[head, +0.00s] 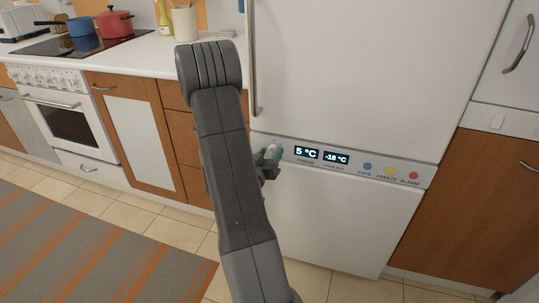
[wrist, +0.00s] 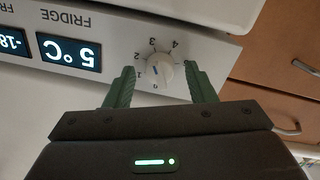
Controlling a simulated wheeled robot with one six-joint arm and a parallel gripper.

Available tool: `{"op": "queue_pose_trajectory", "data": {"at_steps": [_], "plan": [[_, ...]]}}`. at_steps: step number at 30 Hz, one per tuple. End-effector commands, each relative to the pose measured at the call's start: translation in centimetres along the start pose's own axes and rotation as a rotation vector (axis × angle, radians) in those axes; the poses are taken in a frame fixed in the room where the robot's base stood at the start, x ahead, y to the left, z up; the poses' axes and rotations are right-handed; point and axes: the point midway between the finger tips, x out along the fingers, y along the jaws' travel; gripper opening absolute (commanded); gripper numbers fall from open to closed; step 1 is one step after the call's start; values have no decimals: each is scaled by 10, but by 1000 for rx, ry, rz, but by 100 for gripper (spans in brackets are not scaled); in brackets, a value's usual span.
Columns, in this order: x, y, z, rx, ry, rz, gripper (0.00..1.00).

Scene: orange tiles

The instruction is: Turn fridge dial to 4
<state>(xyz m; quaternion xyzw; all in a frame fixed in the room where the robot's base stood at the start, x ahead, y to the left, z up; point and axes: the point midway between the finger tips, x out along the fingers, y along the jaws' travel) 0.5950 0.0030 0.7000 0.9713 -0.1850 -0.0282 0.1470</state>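The white fridge dial (wrist: 160,72) is on the grey panel strip in the wrist view, which shows it upside down. Numerals including 1, 2, 3 and 4 ring it. A small blue mark shows on its face; I cannot tell exactly which numeral it points to. My gripper (wrist: 159,68) is open, with one green finger on each side of the dial and a visible gap to each. In the head view my gripper (head: 268,158) is at the panel's left end, and it and the arm largely hide the dial. The fridge display (head: 306,152) reads 5 °C.
A freezer display (head: 336,158) reads -18 °C. Blue (head: 367,166), yellow (head: 390,171) and red (head: 413,175) buttons lie further right on the panel. A vertical door handle (head: 253,70) is above the gripper. Wooden drawers (head: 188,140) stand left of the fridge.

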Motion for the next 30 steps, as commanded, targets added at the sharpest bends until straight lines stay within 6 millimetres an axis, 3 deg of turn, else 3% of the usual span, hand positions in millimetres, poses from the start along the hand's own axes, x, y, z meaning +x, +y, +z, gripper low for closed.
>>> {"op": "queue_pose_trajectory", "data": {"at_steps": [1, 7, 19, 30], "plan": [[0, 0, 0, 0, 0, 0, 42], [0, 0, 0, 0, 0, 0, 6], [0, -1, 2, 77, -2, 0, 6], [0, -1, 4, 368, -18, -5, 6]]}}
